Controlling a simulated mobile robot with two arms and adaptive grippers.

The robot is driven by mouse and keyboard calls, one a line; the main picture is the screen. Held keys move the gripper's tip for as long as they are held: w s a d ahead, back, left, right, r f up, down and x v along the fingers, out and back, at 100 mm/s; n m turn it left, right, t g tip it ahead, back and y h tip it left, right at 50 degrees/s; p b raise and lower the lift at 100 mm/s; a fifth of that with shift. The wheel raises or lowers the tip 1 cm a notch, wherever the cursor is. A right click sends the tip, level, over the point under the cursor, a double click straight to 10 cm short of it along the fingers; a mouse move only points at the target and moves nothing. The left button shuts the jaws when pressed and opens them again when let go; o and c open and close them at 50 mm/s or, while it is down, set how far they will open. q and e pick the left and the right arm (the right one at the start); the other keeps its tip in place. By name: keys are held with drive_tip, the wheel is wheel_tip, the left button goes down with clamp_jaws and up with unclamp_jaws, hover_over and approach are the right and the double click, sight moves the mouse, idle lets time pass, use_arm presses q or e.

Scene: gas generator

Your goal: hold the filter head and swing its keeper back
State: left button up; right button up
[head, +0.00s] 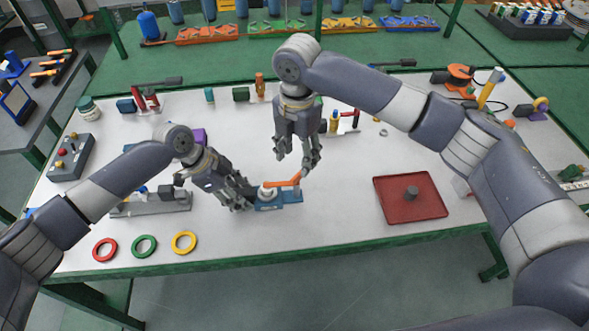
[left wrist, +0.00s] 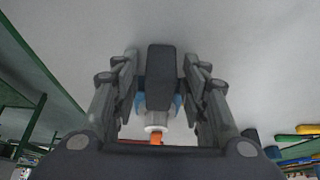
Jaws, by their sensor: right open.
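The filter head (head: 268,193) is a pale round part on a blue base (head: 284,198) near the table's front middle. Its orange keeper (head: 282,183) sticks out to the right, its end slightly raised. My left gripper (head: 245,200) is at the left side of the filter head, fingers low and close to it. In the left wrist view, its fingers (left wrist: 158,95) lie either side of a dark block with blue, white and orange parts; contact is unclear. My right gripper (head: 306,166) is open, pointing down, its fingertips right by the keeper's free end. I cannot tell whether they touch.
A red tray (head: 410,197) with a grey knob is to the right. Red (head: 105,249), green (head: 143,246) and yellow (head: 184,242) rings lie at the front left. A grey rail (head: 152,203) is behind them. The table between blue base and tray is clear.

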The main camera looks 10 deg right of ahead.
use_arm(q)
drive_tip(key=shift+r, duration=0.1)
drive_tip(key=v, duration=1.1)
drive_tip(key=shift+a+r, duration=0.2)
drive_tip(key=shift+r, duration=0.15)
